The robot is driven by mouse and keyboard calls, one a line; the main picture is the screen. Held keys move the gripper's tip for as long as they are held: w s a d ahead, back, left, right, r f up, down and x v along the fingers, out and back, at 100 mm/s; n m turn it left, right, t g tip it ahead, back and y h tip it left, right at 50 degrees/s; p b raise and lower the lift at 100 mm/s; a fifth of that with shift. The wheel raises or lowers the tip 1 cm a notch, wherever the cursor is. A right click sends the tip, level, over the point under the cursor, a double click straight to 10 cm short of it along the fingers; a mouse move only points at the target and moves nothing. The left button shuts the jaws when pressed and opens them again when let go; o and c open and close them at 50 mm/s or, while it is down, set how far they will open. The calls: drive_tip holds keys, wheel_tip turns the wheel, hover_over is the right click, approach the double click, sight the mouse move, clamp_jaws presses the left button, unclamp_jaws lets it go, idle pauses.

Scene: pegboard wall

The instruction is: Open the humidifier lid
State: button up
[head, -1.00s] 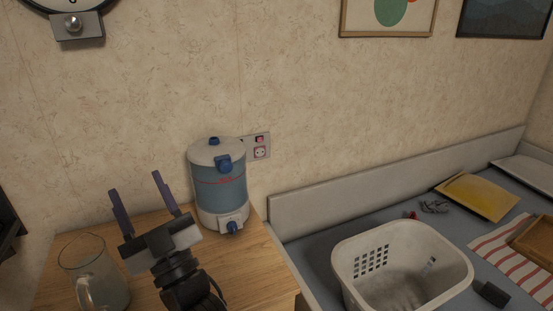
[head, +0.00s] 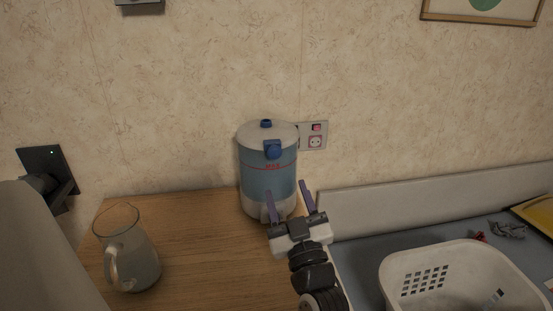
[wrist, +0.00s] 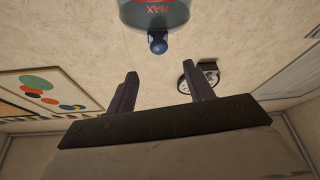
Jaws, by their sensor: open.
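The humidifier (head: 266,180) stands upright on the wooden table against the wall in the head view. It has a blue-grey see-through body and a white base. Its white lid (head: 268,135) is on top and looks closed, with a blue knob and a blue latch (head: 272,149) at the front rim. My gripper (head: 290,202) is open and empty, in front of the humidifier's lower right side and below the lid. In the wrist view, the humidifier's body (wrist: 155,12) and a blue part (wrist: 158,44) show beyond the open fingers at the top edge.
A glass pitcher (head: 128,252) stands on the wooden table (head: 200,230) to the left. A white basket (head: 462,268) sits on the grey surface to the right. A wall socket (head: 315,140) is just behind the humidifier. The table between pitcher and humidifier is clear.

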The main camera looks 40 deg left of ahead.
sight(275, 155)
drive_tip(key=p+x, duration=0.4)
drive_tip(key=x, duration=0.6)
drive_tip(key=shift+w+a+r, duration=0.3)
drive_tip(key=shift+w+a, duration=0.25)
drive_tip(key=shift+a, duration=0.05)
